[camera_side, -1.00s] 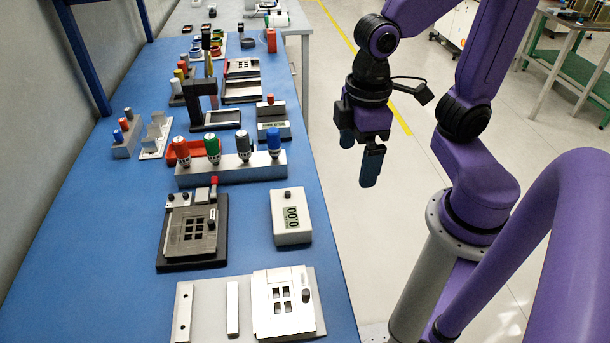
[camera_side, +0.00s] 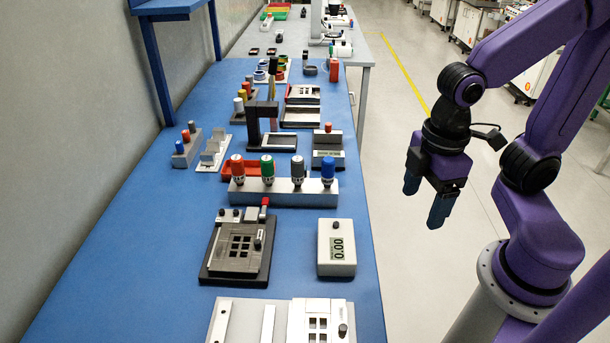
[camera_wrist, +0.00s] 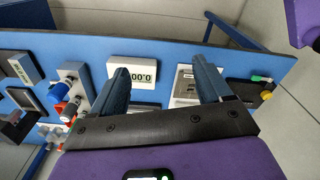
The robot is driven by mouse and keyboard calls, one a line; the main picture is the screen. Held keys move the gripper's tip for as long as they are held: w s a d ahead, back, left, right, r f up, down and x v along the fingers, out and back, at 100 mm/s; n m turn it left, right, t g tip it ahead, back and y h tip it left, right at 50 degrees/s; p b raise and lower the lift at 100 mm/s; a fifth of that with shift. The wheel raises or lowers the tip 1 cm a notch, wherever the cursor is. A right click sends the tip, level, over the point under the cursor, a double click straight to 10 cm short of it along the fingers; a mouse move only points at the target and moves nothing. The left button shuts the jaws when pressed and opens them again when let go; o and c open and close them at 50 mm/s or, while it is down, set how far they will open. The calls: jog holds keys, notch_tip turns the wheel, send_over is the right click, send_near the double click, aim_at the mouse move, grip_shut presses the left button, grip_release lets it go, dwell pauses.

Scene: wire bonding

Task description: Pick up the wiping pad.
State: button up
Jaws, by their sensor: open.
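I cannot pick out a wiping pad with certainty in either view. My gripper (camera_side: 425,203) hangs over the floor to the right of the blue bench (camera_side: 150,235), clear of everything on it. Its two blue fingers are apart with nothing between them. They also show spread in the wrist view (camera_wrist: 160,68), with the bench beyond them. A shallow red tray (camera_side: 238,176) sits behind the grey rack, partly hidden; what it holds is unclear.
A grey rack (camera_side: 283,195) holds several colour-capped bottles. A white display box (camera_side: 337,255) stands near the bench's right edge. A dark fixture (camera_side: 222,262) lies left of it, and a light fixture plate (camera_side: 240,318) at the front. The bench's left strip is clear.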

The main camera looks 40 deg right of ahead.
jog(key=w+m, duration=0.2)
jog(key=w, duration=2.8)
jog(key=w+d+f+m, duration=0.1)
jog(key=w+d+f, duration=0.2)
jog(key=w+d, duration=0.45)
notch_tip(320, 180, down, 11)
jog(key=shift+s+f, duration=0.1)
jog(key=shift+s, duration=0.05)
jog(key=shift+w+d+f, duration=0.1)
jog(key=shift+d+f, duration=0.05)
jog(key=shift+f, duration=1.25)
jog(key=shift+w+d+f, duration=0.1)
jog(key=shift+f, duration=1.25)
jog(key=shift+c, duration=0.3)
jog(key=c, duration=1.1)
